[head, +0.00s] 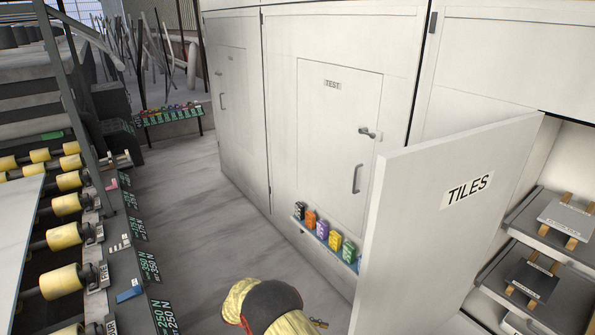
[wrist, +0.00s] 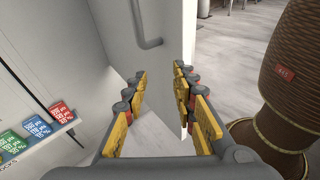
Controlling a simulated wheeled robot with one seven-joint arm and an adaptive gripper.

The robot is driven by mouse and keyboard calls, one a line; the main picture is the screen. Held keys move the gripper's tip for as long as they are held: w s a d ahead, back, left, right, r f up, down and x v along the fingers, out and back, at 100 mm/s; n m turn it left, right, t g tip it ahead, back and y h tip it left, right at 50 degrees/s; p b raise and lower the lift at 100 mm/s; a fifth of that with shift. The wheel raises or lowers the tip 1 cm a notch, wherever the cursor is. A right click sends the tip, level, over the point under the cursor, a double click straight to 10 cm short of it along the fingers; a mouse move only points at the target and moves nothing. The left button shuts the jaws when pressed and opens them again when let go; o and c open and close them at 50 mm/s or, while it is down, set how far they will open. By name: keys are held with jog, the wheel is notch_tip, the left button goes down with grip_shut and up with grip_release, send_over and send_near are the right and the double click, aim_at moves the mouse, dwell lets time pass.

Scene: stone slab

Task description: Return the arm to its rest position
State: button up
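My gripper (wrist: 161,80) is open and empty in the wrist view, its two yellow-padded fingers apart. A white panel with a bar handle (wrist: 150,42) shows beyond the fingers, and the floor shows between and below them. I cannot tell how far the panel's edge is from the right finger. In the head view, a yellow and dark part of my arm (head: 268,306) shows at the bottom middle, left of the open TILES door (head: 450,200). Only a small gold piece, perhaps a fingertip, shows beside it; most of the gripper is hidden.
The TILES cabinet's shelves (head: 553,258) hold dark and grey tiles. Coloured packets (head: 322,229) stand on a ledge below the TEST door (head: 337,150). Yellow rollers (head: 62,282) line the left. Floor between is clear.

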jog(key=s+d+r+m+t+y, duration=0.2)
jog(key=s+d+r+m+y, duration=0.2)
jog(key=s+r, duration=0.4)
jog(key=s+d+r+m+t+y+b, duration=0.1)
jog(key=s+d+r+m+t+y, duration=0.2)
jog(key=s+r+m+y, duration=0.3)
jog(key=s+d+r+m+t+y, duration=0.2)
jog(key=s+d+r+m+y, duration=0.3)
jog(key=s+r, duration=0.7)
notch_tip(320, 180, up, 6)
jog(key=shift+d+f+m+b, duration=0.1)
jog(key=shift+d+m+b, duration=0.15)
jog(key=shift+m+b, duration=0.2)
jog(key=shift+d, duration=0.15)
